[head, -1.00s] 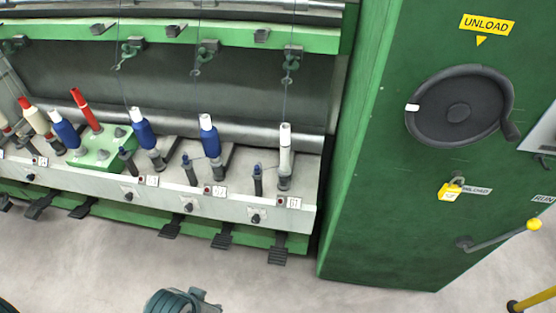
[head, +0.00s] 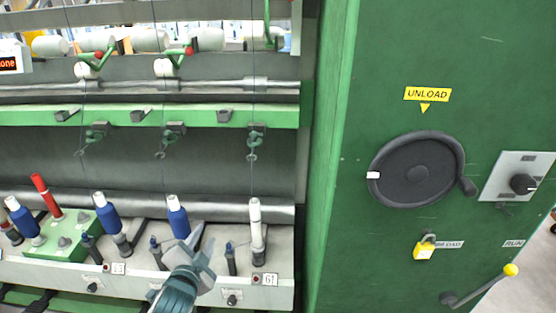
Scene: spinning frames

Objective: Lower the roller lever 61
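The label 61 (head: 265,279) is on the front rail below the rightmost spindle, which carries a white bobbin (head: 255,218). Above that spindle, at the top edge of the head view, a green lever (head: 269,28) stands up steeply. Its upper end is cut off by the frame, so any knob is hidden. The two levers to its left have red knobs, (head: 189,51) and (head: 99,54), and lie lower beside white rollers. My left gripper (head: 203,252) is low in front of the rail, left of label 61, with its grey fingers spread and empty, well below the levers. My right gripper is out of view.
A green cabinet on the right carries a black handwheel (head: 415,172), a yellow padlock (head: 424,249) and a yellow-knobbed handle (head: 510,270).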

